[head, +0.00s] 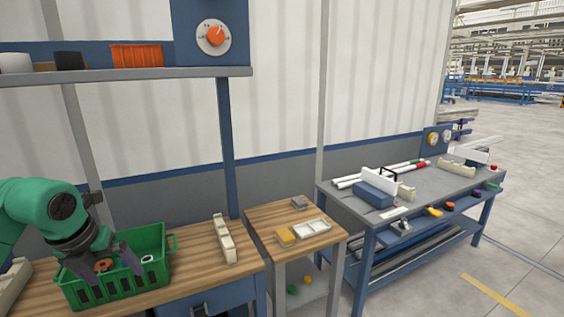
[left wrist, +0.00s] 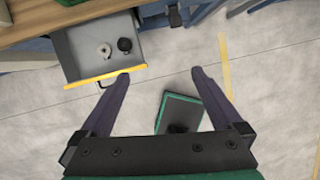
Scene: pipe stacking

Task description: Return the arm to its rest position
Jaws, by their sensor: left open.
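My green left arm comes in from the left in the head view. Its left gripper (head: 117,278) is open, with two dark fingers spread in front of the green crate (head: 150,240) in the picture. In the left wrist view the left gripper (left wrist: 160,76) has bare floor between its fingertips and holds nothing. An orange round part (head: 103,265) and a white ring (head: 148,259) show in the crate. My right gripper is not in view.
An open drawer (left wrist: 90,48) with a pale ring and a black round part lies near the left finger. The wooden bench (head: 195,250) carries a cream block (head: 224,240). A small table (head: 262,217) and a grey workbench (head: 345,200) stand to the right.

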